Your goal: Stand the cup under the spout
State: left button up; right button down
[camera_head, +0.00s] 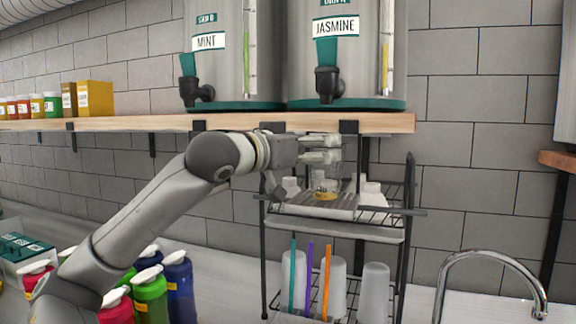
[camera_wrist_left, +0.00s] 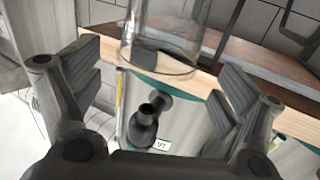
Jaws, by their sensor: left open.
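A clear cup (camera_head: 325,188) stands upright, with something yellowish showing low in it, on the upper tier of a wire rack, on a grey tray. My left gripper (camera_head: 322,150) is open at the cup's upper part, under the shelf edge. In the left wrist view, which looks upside down, the cup (camera_wrist_left: 162,45) shows between the open fingers (camera_wrist_left: 158,82), with gaps on both sides. The JASMINE dispenser's black spout (camera_head: 327,86) is above the shelf, higher in the picture than the cup. The MINT dispenser's spout (camera_head: 195,92) is to its left. My right gripper is not in view.
The wooden shelf (camera_head: 120,124) runs just above my left gripper. The rack (camera_head: 335,226) holds white items above and frosted cups with coloured straws below. Bottles (camera_head: 150,295) stand under my left arm. A tap (camera_head: 490,258) is at right.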

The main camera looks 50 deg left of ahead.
pick_arm(q)
jog(key=s+b, duration=0.3)
jog(key=s, duration=0.4)
jog(key=shift+d, duration=0.45)
jog(key=shift+w, duration=0.1)
